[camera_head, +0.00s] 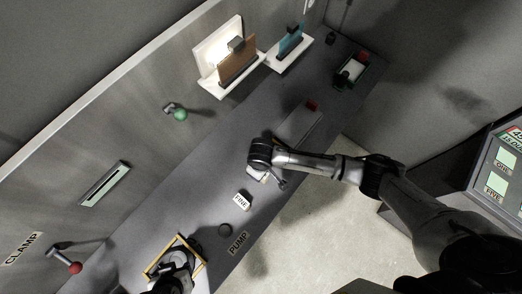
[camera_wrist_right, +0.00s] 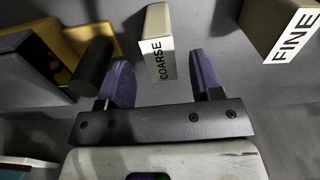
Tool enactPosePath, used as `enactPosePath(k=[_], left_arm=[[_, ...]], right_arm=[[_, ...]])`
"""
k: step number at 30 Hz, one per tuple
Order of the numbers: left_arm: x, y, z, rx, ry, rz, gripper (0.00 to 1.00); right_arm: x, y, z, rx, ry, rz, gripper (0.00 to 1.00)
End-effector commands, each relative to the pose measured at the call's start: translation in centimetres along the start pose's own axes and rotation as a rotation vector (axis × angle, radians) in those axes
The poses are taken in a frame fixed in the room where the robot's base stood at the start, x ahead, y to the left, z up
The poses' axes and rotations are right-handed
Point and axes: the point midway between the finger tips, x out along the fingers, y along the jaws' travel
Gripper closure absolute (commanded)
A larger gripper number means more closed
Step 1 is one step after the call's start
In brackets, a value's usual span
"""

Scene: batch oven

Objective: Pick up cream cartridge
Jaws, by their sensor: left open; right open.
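A cream block marked COARSE (camera_wrist_right: 155,35) stands upright between and just beyond the purple fingers of my right gripper (camera_wrist_right: 162,76) in the right wrist view. The fingers are apart, with gaps to the block. A cream block marked FINE (camera_wrist_right: 284,28) stands to its right; it also shows in the head view (camera_head: 243,200). In the head view the COARSE block (camera_head: 256,175) is partly hidden under my right gripper (camera_head: 267,172). My left gripper (camera_head: 180,263) is open over a yellow frame (camera_head: 193,243) at the lower left; what is inside the frame is hard to see.
A dark round knob (camera_head: 225,230) sits near the PUMP label (camera_head: 238,243). A red-knobbed lever (camera_head: 74,267) and a green knob (camera_head: 180,114) stick out from the back wall. White holders (camera_head: 222,87) carry brown and teal plates.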

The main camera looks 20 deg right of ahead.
Motion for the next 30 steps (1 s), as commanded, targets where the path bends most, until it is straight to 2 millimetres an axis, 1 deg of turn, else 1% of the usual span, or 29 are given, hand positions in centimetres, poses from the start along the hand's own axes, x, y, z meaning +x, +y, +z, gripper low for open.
enactPosePath(k=[4,7,12,18,30], left_arm=[[-0.3,0.0,-0.1,0.001,0.001,-0.001,0.57],[-0.3,-0.1,-0.1,0.003,0.001,-0.002,0.57],[-0.3,-0.3,-0.1,0.009,0.000,-0.007,0.57],[-0.3,-0.4,-0.1,0.014,-0.001,-0.011,0.57],[-0.3,-0.3,-0.1,0.010,0.000,-0.008,0.57]], right_arm=[[2.0,-0.1,-0.1,0.001,-0.003,0.000,0.40],[2.9,-0.1,-0.1,0.001,-0.001,0.000,0.40],[3.5,0.0,-0.1,0.000,0.000,0.001,0.40],[3.5,0.0,-0.1,0.000,0.000,0.001,0.41],[3.5,0.0,-0.1,0.000,0.001,0.001,0.80]])
